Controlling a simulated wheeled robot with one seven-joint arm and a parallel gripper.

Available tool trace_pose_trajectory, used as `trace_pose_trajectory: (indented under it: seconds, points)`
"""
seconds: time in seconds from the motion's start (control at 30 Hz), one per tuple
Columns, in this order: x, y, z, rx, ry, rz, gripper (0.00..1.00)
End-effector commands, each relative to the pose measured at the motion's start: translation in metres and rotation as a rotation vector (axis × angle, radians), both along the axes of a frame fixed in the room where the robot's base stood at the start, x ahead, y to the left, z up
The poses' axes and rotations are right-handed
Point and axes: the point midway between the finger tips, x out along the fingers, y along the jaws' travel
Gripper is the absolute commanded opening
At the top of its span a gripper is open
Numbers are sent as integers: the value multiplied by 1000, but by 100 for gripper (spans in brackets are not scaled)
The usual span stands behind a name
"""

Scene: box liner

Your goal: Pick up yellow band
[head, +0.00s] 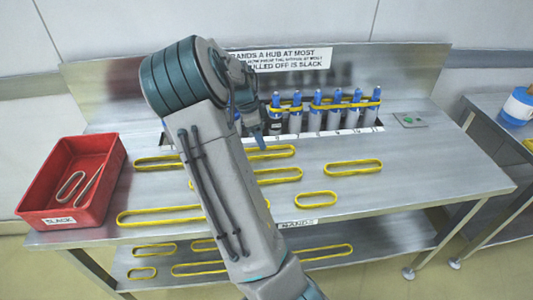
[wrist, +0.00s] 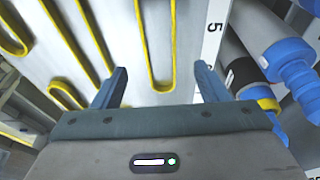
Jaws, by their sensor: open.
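Several yellow bands lie flat as loops on the steel bench, among them one (head: 295,151) by my gripper, one (head: 301,174) partly behind my arm and one (head: 352,161) to the right. My gripper (wrist: 159,69) is open with nothing held, its two fingers apart. In the wrist view the rounded end of a yellow band (wrist: 161,90) shows between the fingers, on the bench surface beyond them. I cannot tell the gap in height. In the head view my gripper (head: 257,139) is partly hidden behind my arm, in front of the hubs.
Blue-topped hubs (head: 318,112) stand in a row at the back, some with yellow bands around them. A red bin (head: 110,180) marked SLACK, holding pale bands, stands at left. More bands lie on the lower shelf (head: 370,240). The bench's right end (head: 440,165) is clear.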

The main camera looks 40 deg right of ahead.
Motion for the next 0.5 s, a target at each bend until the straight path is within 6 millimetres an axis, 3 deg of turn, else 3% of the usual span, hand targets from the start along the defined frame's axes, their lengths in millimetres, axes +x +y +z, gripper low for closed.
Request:
trace_pose_trajectory:
  seconds: [0.17,0.5]
  points:
    - [-2,-3,-12,0,2,-2,67]
    - [-8,-13,-56,1,2,-5,67]
